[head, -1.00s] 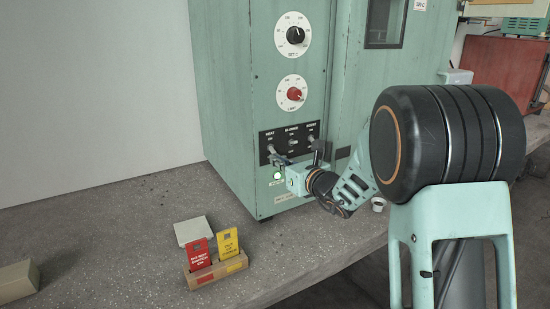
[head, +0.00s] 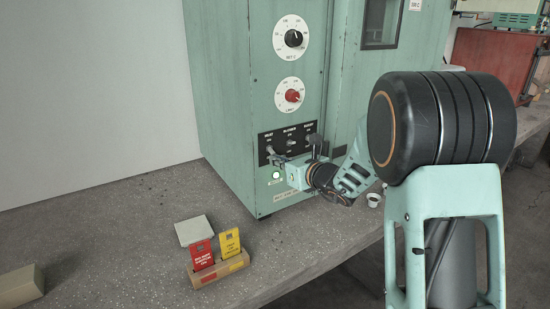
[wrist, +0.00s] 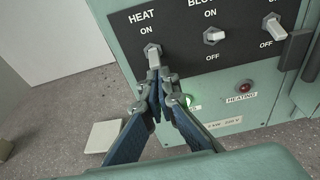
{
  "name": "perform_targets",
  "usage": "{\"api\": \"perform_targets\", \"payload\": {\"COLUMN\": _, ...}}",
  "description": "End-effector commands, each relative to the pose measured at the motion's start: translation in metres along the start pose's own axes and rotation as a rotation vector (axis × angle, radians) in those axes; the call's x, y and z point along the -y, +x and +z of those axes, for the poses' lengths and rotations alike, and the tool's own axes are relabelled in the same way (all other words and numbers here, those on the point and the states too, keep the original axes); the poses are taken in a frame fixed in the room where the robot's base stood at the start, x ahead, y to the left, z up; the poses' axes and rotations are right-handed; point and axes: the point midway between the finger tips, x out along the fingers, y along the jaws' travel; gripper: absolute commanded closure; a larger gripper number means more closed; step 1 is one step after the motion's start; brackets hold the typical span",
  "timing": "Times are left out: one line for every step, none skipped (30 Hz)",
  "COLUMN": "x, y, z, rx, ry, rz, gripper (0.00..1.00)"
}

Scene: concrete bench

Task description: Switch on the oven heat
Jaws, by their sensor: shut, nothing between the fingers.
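The green oven (head: 232,110) stands on the bench. Its black switch panel (head: 293,137) has toggle switches for heat, blower and a third function. In the wrist view the heat switch (wrist: 153,57) has a pale lever pointing down from its nut, away from the ON label. My gripper (wrist: 157,84) is shut and empty, its fingertips just below the heat lever; I cannot tell if they touch. The gripper hides the OFF label under that switch. The red heating lamp (wrist: 245,86) looks dark. A green lamp (head: 276,175) glows below the panel, partly hidden in the wrist view.
The blower switch (wrist: 213,35) and third switch (wrist: 274,27) sit to the right of heat. Above the panel are a red-knobbed dial (head: 292,96) and a black-knobbed dial (head: 294,39). A tag holder (head: 219,270) stands in front; the bench left of the oven is mostly clear.

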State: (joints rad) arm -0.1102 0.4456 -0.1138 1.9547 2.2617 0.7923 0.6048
Motion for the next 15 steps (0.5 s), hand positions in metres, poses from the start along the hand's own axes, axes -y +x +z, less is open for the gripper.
{"api": "perform_targets", "payload": {"x": 0.001, "y": -0.002, "z": 0.004, "rx": 0.002, "ry": 0.001, "rz": 0.0, "gripper": 1.0}}
{"api": "perform_targets", "payload": {"x": 0.002, "y": -0.003, "z": 0.005, "rx": 0.002, "ry": 0.001, "rz": 0.0, "gripper": 1.0}}
{"api": "perform_targets", "payload": {"x": 0.003, "y": -0.003, "z": 0.005, "rx": 0.002, "ry": 0.0, "rz": 0.0, "gripper": 1.0}}
{"api": "perform_targets", "payload": {"x": 0.004, "y": -0.004, "z": 0.006, "rx": 0.002, "ry": 0.0, "rz": -0.001, "gripper": 1.0}}
{"api": "perform_targets", "payload": {"x": 0.004, "y": -0.005, "z": 0.006, "rx": 0.001, "ry": 0.0, "rz": -0.001, "gripper": 1.0}}
{"api": "perform_targets", "payload": {"x": 0.005, "y": -0.006, "z": 0.007, "rx": 0.001, "ry": 0.001, "rz": -0.001, "gripper": 1.0}}
{"api": "perform_targets", "payload": {"x": 0.005, "y": -0.006, "z": 0.009, "rx": -0.003, "ry": 0.001, "rz": -0.001, "gripper": 1.0}}
{"api": "perform_targets", "payload": {"x": 0.006, "y": -0.007, "z": 0.011, "rx": -0.017, "ry": -0.002, "rz": 0.0, "gripper": 1.0}}
{"api": "perform_targets", "payload": {"x": 0.006, "y": -0.008, "z": 0.013, "rx": -0.035, "ry": -0.001, "rz": 0.0, "gripper": 1.0}}
{"api": "perform_targets", "payload": {"x": 0.006, "y": -0.008, "z": 0.014, "rx": -0.05, "ry": -0.002, "rz": 0.0, "gripper": 1.0}}
{"api": "perform_targets", "payload": {"x": 0.006, "y": -0.009, "z": 0.015, "rx": -0.065, "ry": -0.002, "rz": 0.0, "gripper": 1.0}}
{"api": "perform_targets", "payload": {"x": 0.006, "y": -0.009, "z": 0.017, "rx": -0.086, "ry": -0.002, "rz": 0.0, "gripper": 1.0}}
{"api": "perform_targets", "payload": {"x": 0.006, "y": -0.01, "z": 0.018, "rx": -0.104, "ry": -0.002, "rz": 0.0, "gripper": 1.0}}
{"api": "perform_targets", "payload": {"x": 0.006, "y": -0.011, "z": 0.019, "rx": -0.12, "ry": -0.001, "rz": 0.001, "gripper": 1.0}}
{"api": "perform_targets", "payload": {"x": 0.006, "y": -0.011, "z": 0.02, "rx": -0.143, "ry": -0.002, "rz": 0.001, "gripper": 1.0}}
